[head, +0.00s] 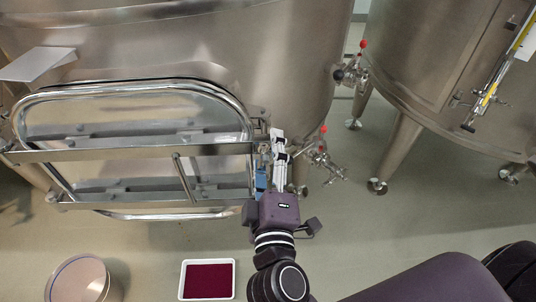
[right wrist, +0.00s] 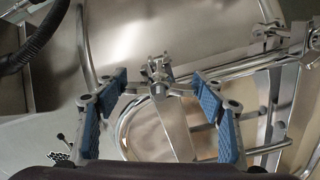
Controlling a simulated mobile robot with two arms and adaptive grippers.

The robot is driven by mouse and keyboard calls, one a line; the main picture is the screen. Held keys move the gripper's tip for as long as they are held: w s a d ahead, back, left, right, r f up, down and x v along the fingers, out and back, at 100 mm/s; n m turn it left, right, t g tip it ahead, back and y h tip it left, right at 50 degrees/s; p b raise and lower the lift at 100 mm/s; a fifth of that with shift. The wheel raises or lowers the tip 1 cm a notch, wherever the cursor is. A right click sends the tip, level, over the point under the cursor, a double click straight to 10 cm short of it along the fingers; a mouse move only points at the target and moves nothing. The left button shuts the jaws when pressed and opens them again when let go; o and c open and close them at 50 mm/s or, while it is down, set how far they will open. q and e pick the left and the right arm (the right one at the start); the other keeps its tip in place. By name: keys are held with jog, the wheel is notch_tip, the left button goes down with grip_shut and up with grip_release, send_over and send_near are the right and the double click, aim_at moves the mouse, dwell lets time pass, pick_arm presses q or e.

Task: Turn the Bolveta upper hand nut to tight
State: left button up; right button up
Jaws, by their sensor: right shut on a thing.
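The steel vat (head: 220,55) has an oval door (head: 135,115) with bars across its front. My right gripper (head: 279,150) reaches up to the door's right edge. In the right wrist view a metal hand nut (right wrist: 157,72) with side arms sits between the blue finger pads, and the gripper is shut on it. I take this for the upper hand nut; no name label is readable. In the head view the nut is hidden by the gripper. How tight it is, I cannot tell. My left gripper is not in view.
Valves with a black and a red knob (head: 352,73) and a red handle (head: 321,145) stick out right of the gripper. A second vat (head: 440,60) stands on the right. A white tray with a dark red inside (head: 208,280) and a round steel container (head: 82,280) are on the floor.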

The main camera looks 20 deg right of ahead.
jog(key=o, duration=1.2)
jog(key=shift+c, duration=0.2)
